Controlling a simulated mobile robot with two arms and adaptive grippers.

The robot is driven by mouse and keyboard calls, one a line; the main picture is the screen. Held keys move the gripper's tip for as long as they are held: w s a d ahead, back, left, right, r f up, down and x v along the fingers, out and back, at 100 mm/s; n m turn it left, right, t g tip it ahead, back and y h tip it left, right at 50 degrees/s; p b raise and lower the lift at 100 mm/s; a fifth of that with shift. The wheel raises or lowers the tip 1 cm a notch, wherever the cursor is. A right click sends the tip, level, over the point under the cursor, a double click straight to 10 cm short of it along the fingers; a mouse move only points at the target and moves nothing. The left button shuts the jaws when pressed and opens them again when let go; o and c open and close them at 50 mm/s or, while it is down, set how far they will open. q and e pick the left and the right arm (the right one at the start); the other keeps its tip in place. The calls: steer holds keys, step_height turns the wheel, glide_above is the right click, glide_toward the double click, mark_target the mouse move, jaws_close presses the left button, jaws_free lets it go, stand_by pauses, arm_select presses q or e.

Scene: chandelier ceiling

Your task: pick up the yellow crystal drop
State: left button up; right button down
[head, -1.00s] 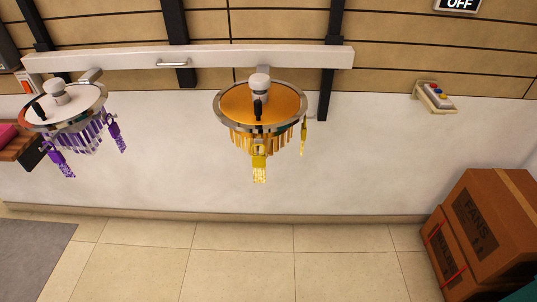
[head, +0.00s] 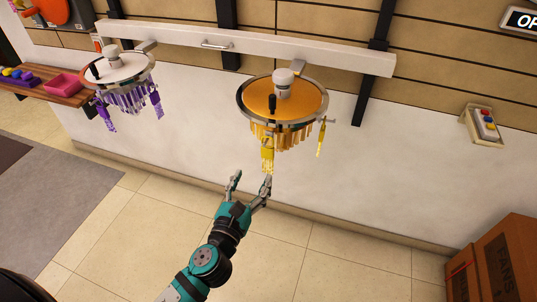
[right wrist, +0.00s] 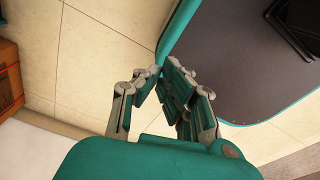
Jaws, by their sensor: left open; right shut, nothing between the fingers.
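A yellow crystal drop (head: 267,155) hangs at the front of the chandelier with the orange top (head: 290,97). A second yellow drop (head: 320,138) hangs at that chandelier's right side. My left gripper (head: 253,181) is open and empty, its fingers pointing up just below the front drop. One fingertip shows close under the drop's lower end; I cannot tell whether they touch. My right gripper (right wrist: 158,82) shows in the right wrist view, shut and empty, above the floor.
A white chandelier with purple drops (head: 125,70) hangs to the left on the same white rail (head: 340,60). A button box (head: 484,124) is on the wall at right. Brown boxes (head: 505,262) stand at lower right. A wooden shelf (head: 50,82) holds a pink tray (head: 68,85).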

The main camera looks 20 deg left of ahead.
mark_target(267, 154)
arm_select(q)
steer(key=w, duration=0.5)
steer(key=shift+d+p, duration=0.2)
steer(key=shift+p, duration=0.15)
steer(key=shift+w, duration=0.9)
steer(key=w, duration=0.2)
steer(key=w+p, duration=0.1)
steer(key=w, duration=0.1)
steer(key=shift+w+d+f, duration=0.1)
steer(key=shift+w+d, duration=0.1)
steer(key=shift+w, duration=0.05)
arm_select(e)
steer(key=shift+w+d+r, duration=0.15)
steer(key=shift+d+r, duration=0.15)
steer(key=shift+r, duration=0.25)
steer(key=shift+w+d+r, duration=0.15)
steer(key=shift+d+r, duration=0.15)
steer(key=shift+r, duration=0.2)
arm_select(q)
steer(key=shift+s, duration=0.1)
steer(key=shift+c, duration=1.1)
steer(key=c, duration=0.9)
jaws_close()
arm_select(e)
steer(key=shift+a, duration=0.2)
